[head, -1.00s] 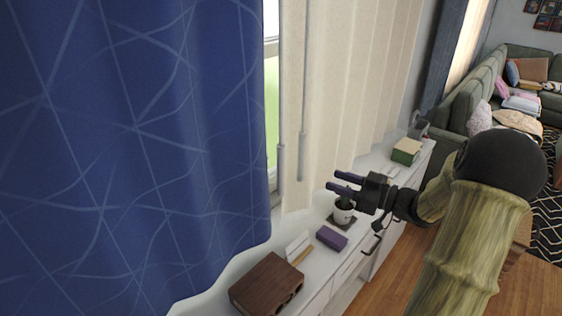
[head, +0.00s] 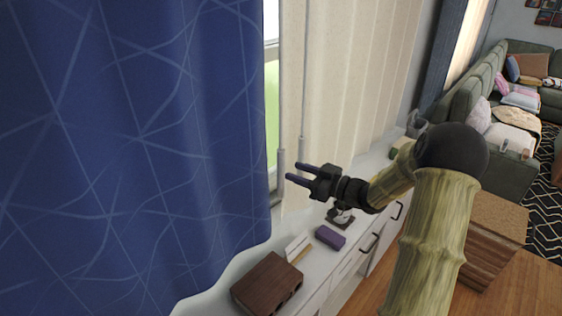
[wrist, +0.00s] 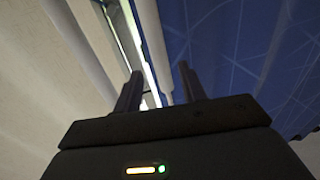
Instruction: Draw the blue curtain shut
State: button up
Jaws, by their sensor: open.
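The blue curtain (head: 130,150), patterned with pale lines, hangs over the left half of the head view. Its right edge is beside a narrow strip of uncovered window (head: 271,110). My gripper (head: 296,173) is open and empty, its fingers pointing left toward that edge, in front of the gap and the cream blind. In the wrist view the blue curtain (wrist: 240,50) fills the right side, and my open fingers (wrist: 160,85) point toward the gap beside it. I see no contact with the curtain.
A cream vertical blind (head: 345,90) with hanging rods is right of the gap. Below, a white cabinet (head: 318,275) holds a brown box (head: 267,284), a purple box (head: 330,237) and a potted plant. A green sofa (head: 465,105) stands at the right.

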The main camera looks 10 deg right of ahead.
aim_at(281, 166)
jog(key=p+x, duration=0.2)
jog(key=x, duration=0.4)
grip_shut()
